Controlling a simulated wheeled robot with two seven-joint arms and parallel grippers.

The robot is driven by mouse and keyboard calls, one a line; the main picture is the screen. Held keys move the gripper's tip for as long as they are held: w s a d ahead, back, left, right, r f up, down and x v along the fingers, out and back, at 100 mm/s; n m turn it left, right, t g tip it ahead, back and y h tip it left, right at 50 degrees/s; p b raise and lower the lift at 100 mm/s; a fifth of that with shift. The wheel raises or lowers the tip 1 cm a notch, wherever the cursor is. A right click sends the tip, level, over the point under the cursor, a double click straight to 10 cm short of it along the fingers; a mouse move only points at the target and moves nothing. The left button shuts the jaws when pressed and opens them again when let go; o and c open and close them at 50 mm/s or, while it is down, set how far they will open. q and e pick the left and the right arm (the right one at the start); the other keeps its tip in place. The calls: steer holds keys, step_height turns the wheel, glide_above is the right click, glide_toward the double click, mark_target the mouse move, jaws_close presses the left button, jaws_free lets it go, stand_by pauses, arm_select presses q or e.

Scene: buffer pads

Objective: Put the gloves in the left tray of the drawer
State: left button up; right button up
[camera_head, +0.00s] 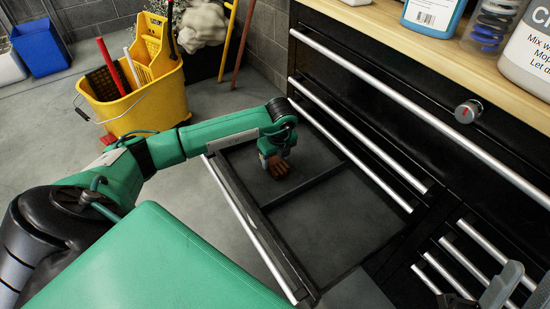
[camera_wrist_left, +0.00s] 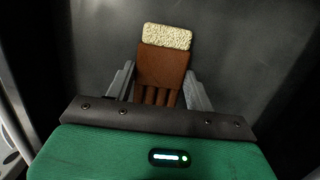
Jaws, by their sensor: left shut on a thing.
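A brown glove with a cream fleecy cuff (camera_wrist_left: 163,68) is between the grey fingers of my left gripper (camera_wrist_left: 160,92), which is shut on it. In the head view the left gripper (camera_head: 275,158) points down inside the left tray (camera_head: 320,150) of the open drawer, with the brown glove (camera_head: 281,168) under it. I cannot tell whether the glove touches the tray floor. A divider (camera_head: 308,187) separates this tray from the empty right tray (camera_head: 335,225). Grey parts cut off at the bottom right corner may be my right gripper (camera_head: 515,290); its opening is unclear.
The black cabinet (camera_head: 340,75) with silver handles rises behind the drawer, with bottles (camera_head: 432,15) on its wooden top. A yellow mop bucket (camera_head: 135,95) stands at the back left. Grey floor lies bare left of the drawer.

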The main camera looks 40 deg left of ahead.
arm_select(q)
steer(key=shift+f, duration=0.1)
steer(key=o, duration=1)
